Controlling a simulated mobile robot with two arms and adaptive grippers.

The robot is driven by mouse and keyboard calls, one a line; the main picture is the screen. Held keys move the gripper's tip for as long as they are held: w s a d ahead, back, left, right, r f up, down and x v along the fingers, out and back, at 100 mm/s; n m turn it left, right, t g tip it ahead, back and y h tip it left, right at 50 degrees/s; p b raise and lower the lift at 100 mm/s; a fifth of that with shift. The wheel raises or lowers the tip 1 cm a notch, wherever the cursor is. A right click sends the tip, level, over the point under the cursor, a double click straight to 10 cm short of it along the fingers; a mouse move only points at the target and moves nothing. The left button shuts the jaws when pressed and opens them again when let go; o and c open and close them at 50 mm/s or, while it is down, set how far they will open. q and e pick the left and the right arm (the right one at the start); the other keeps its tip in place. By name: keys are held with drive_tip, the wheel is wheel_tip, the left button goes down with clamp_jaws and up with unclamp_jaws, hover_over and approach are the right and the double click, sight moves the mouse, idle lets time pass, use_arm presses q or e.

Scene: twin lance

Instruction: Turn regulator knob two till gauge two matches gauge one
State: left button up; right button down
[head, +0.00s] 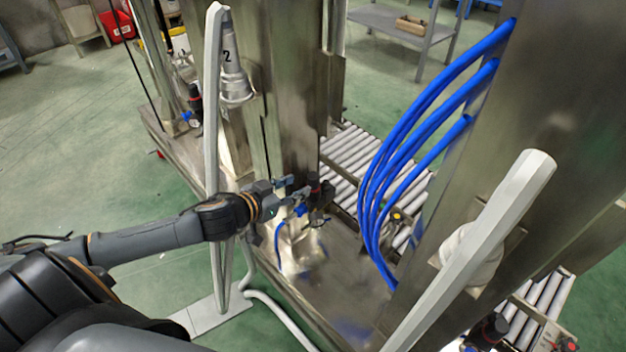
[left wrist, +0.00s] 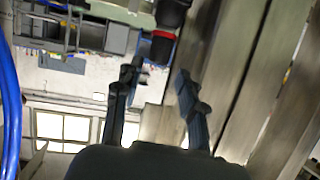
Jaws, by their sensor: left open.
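A black regulator knob with a red ring (head: 315,183) stands on the metal machine near the middle of the head view. In the left wrist view a black knob with a red band (left wrist: 163,42) shows at the top, beyond the fingertips. My left gripper (head: 292,189) is open just left of the knob in the head view. Its two fingers (left wrist: 158,76) are spread in the left wrist view, with nothing held between them. I cannot make out a gauge dial or reading. My right gripper is not in view.
A pale post with a lance marked 2 (head: 230,60) rises left of the gripper. Blue hoses (head: 385,170) arc down on the right. Another pale bar (head: 480,240) crosses the lower right. A roller conveyor (head: 358,160) lies behind the knob. Another black regulator (head: 195,100) sits at upper left.

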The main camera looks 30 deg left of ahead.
sight(309, 181)
use_arm(q)
drive_tip(key=b+x, duration=0.1)
drive_tip(key=x, duration=0.7)
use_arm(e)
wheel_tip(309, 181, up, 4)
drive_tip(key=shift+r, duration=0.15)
use_arm(q)
drive_tip(key=shift+c, duration=0.2)
clamp_jaws()
drive_tip(key=shift+d+m+h+p, duration=0.1)
drive_tip(key=shift+m+h+p, duration=0.5)
drive_tip(key=shift+h+p, duration=0.3)
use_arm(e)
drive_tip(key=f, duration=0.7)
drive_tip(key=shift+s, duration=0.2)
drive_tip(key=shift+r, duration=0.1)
use_arm(q)
drive_tip(key=shift+o, duration=0.2)
unclamp_jaws()
drive_tip(key=shift+g, duration=0.3)
